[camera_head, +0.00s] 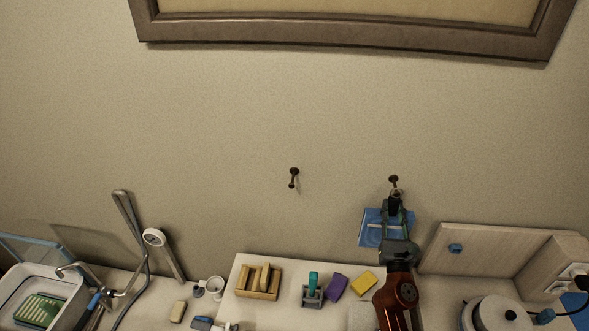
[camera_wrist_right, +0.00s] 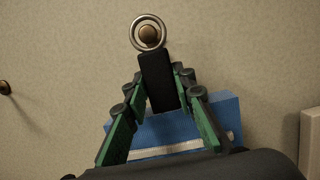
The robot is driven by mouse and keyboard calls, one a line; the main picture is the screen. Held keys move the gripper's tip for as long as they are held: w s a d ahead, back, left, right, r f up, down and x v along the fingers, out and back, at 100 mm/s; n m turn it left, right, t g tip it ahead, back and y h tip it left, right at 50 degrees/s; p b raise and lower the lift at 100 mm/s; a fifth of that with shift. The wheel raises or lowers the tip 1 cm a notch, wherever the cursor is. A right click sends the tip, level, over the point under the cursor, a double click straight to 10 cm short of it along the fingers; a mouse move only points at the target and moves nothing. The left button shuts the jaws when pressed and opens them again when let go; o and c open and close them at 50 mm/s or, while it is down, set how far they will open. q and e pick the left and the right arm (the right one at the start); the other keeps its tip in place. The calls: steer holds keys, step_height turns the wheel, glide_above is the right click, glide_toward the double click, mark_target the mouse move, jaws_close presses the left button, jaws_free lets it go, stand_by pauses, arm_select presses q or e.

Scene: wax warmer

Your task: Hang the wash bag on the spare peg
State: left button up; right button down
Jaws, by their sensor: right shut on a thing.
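The blue wash bag (camera_head: 371,229) hangs from my right gripper (camera_head: 396,212), close to the wall below the right peg (camera_head: 393,180). In the right wrist view my right gripper (camera_wrist_right: 160,82) is shut on the bag's black strap, with the blue bag (camera_wrist_right: 228,118) behind the fingers. A metal ring (camera_wrist_right: 134,32) tops the strap. The right peg's brown knob (camera_wrist_right: 149,36) shows inside the ring; I cannot tell whether the ring is around the peg or only in front of it. The left peg (camera_head: 293,176) is bare. My left gripper is out of view.
A framed picture (camera_head: 340,28) hangs high above. Below are a wooden holder (camera_head: 249,283), purple and yellow sponges (camera_head: 335,287), a shower head (camera_head: 154,237) and a wooden panel (camera_head: 500,251) at right. The wall around the pegs is clear.

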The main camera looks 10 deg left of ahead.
steer(key=shift+s, duration=0.45)
steer(key=shift+s+d+r+p, duration=0.15)
steer(key=shift+s+p, duration=0.3)
steer(key=shift+s, duration=0.55)
steer(key=shift+s+a+r+p, duration=0.1)
steer(key=shift+s+p, duration=0.3)
steer(key=shift+s, duration=1.7)
steer(key=shift+d, duration=0.1)
